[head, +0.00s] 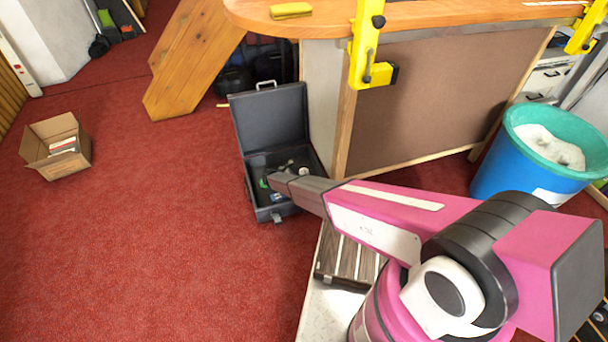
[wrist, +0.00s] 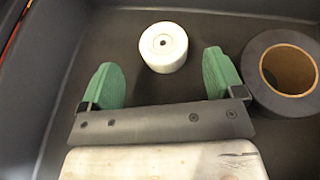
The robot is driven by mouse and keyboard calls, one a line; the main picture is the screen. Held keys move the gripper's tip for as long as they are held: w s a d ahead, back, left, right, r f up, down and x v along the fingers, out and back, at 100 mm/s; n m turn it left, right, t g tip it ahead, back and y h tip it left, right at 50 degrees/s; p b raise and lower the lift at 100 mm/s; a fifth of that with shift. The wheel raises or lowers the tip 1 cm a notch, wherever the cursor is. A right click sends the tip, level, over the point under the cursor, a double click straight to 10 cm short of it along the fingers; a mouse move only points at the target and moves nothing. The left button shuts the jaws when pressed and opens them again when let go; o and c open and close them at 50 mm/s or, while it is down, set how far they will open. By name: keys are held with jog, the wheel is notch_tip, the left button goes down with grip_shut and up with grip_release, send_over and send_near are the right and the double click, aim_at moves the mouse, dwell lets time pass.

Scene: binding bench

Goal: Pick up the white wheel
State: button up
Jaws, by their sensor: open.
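The white wheel (wrist: 163,47) is a short white cylinder with a small dark centre hole. It lies on the dark floor of the open toolbox (head: 270,98), beyond the fingertips and between their lines in the wrist view. My gripper (wrist: 158,78) is open, with two green fingers apart and nothing between them. In the head view my arm reaches down into the toolbox, and the fingers there are mostly hidden. A small pale thing in the toolbox in the head view may be the wheel; it is too small to tell.
A dark tape roll with a brown core (wrist: 288,70) lies right of my right finger, very close to it. The toolbox walls surround the space. The workbench (head: 430,95) stands right behind the toolbox. A cardboard box (head: 75,165) and clear red carpet are at left.

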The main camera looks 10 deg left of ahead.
aim_at(303, 172)
jog(key=x, duration=0.5)
jog(key=shift+d, duration=0.25)
jog(key=c, duration=1)
